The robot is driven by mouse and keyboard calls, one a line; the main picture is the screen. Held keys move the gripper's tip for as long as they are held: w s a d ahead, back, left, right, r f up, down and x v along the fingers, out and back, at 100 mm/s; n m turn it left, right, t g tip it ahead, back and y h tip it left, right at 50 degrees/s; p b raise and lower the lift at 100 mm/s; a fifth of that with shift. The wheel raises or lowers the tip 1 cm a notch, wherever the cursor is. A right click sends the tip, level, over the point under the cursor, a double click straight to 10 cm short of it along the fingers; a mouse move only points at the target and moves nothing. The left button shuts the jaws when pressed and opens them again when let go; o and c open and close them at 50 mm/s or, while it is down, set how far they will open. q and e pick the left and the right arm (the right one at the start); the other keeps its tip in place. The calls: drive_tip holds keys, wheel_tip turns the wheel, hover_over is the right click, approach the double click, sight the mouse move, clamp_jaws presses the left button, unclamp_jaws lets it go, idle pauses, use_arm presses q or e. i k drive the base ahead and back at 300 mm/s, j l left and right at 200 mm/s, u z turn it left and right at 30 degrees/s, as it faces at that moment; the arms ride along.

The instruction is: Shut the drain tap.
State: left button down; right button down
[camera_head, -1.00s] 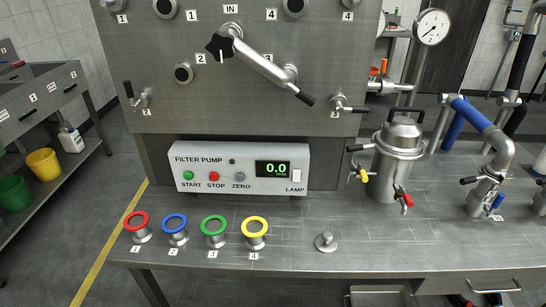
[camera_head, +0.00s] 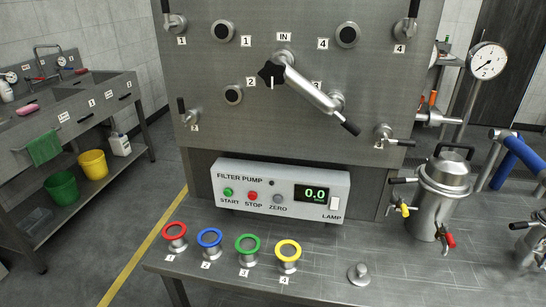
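No tap in view carries a readable "drain" label. A lidded steel vessel (camera_head: 440,195) stands on the bench at the right. It has a red-handled tap (camera_head: 450,239) low at its front and a yellow-handled tap (camera_head: 403,209) at its left side. The red handle points down and outward; I cannot tell whether either tap is open. Black-handled valves sit on the upright steel panel (camera_head: 215,140), including one at lower right (camera_head: 392,136) with its handle roughly level. Neither of my grippers shows.
A filter pump box (camera_head: 282,190) reading 0.0 stands under the panel. Red, blue, green and yellow rings (camera_head: 289,251) line the bench's front left. A pressure gauge (camera_head: 487,61) stands behind the vessel. A sink bench (camera_head: 75,115) is at left, with open floor between.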

sight(452, 242)
drive_tip(key=z, duration=1.35)
